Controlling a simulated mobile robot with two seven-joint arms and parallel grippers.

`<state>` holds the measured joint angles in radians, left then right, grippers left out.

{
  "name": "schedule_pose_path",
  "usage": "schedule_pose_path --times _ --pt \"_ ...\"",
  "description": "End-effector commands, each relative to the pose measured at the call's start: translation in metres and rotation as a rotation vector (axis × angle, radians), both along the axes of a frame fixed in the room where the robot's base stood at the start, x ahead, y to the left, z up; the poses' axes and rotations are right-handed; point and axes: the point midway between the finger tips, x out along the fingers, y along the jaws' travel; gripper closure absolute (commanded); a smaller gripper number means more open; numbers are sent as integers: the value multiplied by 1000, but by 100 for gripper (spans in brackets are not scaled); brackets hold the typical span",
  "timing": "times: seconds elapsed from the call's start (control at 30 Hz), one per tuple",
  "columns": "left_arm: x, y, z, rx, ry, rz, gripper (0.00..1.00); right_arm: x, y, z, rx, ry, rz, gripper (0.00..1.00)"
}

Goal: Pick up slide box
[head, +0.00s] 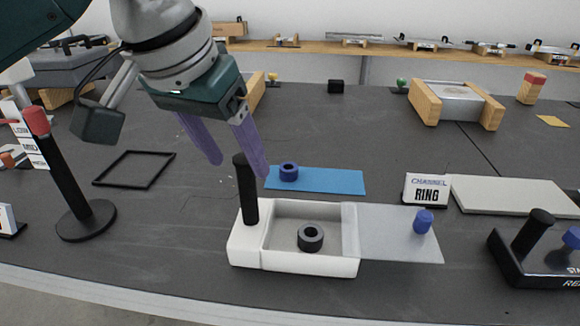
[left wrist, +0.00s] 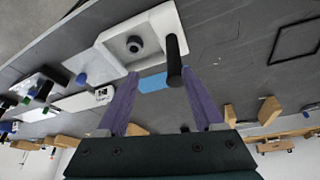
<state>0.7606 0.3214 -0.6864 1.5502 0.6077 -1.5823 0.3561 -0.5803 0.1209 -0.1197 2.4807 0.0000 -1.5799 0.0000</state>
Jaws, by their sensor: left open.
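The slide box (head: 300,262) is a white open tray with a black upright post (head: 246,200) at its left end. A grey flat plate (head: 385,235) with a blue knob (head: 423,220) extends from its right side. A dark grey ring (head: 311,237) lies inside the tray. My left gripper (head: 238,168), with purple fingers, is open by the post's upper part. In the left wrist view the post (left wrist: 174,58) appears between the fingertips (left wrist: 160,74), nearer one finger; contact cannot be told. My right gripper is not in view.
A blue mat (head: 330,182) with a blue ring (head: 289,171) lies behind the box. A "CHANNEL RING" sign (head: 427,190) and a pale slab (head: 510,194) are at right.

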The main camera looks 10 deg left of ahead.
Motion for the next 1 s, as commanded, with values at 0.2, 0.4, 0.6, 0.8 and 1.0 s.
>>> schedule_pose_path --times 0.2,0.4,0.6,0.8,1.0 --pt "26 15 30 24 -9 56 31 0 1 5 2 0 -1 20" --pt "37 12 2 25 -9 60 31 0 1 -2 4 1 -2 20" --pt "44 10 -13 25 -11 59 31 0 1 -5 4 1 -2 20" --pt "51 7 -43 25 -10 60 31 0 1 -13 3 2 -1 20" --pt "59 4 -58 25 -12 58 31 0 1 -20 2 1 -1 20"
